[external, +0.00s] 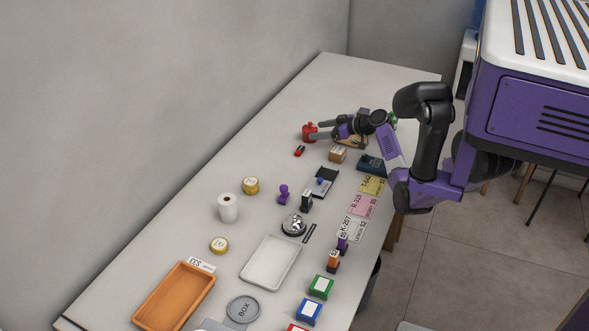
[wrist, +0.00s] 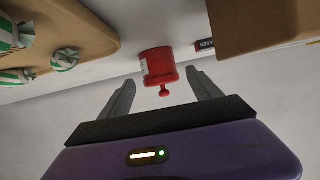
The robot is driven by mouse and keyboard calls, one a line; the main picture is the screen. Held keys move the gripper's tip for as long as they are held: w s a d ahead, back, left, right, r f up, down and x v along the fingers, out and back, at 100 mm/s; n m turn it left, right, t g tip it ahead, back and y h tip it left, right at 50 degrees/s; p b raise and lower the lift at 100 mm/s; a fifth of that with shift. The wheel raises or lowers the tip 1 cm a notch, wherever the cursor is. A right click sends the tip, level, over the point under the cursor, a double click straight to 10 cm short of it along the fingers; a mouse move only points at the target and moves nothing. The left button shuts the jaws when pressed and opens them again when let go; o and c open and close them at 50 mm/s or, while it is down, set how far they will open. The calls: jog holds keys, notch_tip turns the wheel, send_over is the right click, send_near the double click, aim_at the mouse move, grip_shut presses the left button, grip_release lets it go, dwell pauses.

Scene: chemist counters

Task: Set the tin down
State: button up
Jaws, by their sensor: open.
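The tin looks to be the small red canister with a knobbed lid and a pale label. In the external view the tin (external: 309,132) is at the far part of the counter, just beyond my fingertips. In the wrist view the tin (wrist: 157,65) shows between and slightly ahead of the two fingers, its knob pointing towards the camera side. My gripper (external: 320,130) is open, with a finger on either side; it also shows in the wrist view (wrist: 160,85). A gap shows between the tin and each finger in the wrist view. The tin appears to rest on the counter.
A cardboard box (external: 337,154) and a small red item (external: 300,151) lie near the tin. A tan tray (wrist: 85,25) holds green-and-white striped things. A stapler-like dark device (external: 371,164) is at the right. Counter left of the tin is clear.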

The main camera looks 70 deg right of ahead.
jog(key=v, duration=0.7)
jog(key=shift+s+r, duration=0.1)
jog(key=shift+s, duration=0.05)
dwell(0.3)
